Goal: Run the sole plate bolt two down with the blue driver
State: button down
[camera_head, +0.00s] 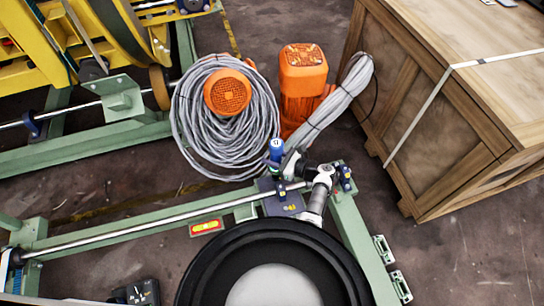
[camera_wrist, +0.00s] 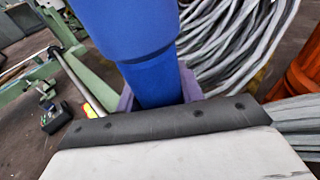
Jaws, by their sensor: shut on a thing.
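The blue driver (camera_head: 276,147) stands roughly upright in my gripper (camera_head: 284,162), above the frame's near right corner. In the wrist view the driver (camera_wrist: 125,40) fills the upper middle, and its lower end is hidden behind the gripper's dark edge. My gripper is shut on the driver. Bolt two and the driver tip cannot be made out.
A steel shaft (camera_head: 150,220) runs along the green frame (camera_head: 352,225). A grey cable coil (camera_head: 185,110) and orange motors (camera_head: 303,72) stand close behind the gripper. A wooden crate (camera_head: 440,130) is at right. A red-yellow level (camera_head: 206,227) lies left of the plate.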

jog(key=shift+f+b, duration=0.65)
jog(key=shift+f, duration=0.25)
dwell(1.9)
jog(key=shift+r, duration=0.15)
jog(key=shift+r+p, duration=2.45)
jog(key=shift+r, duration=0.05)
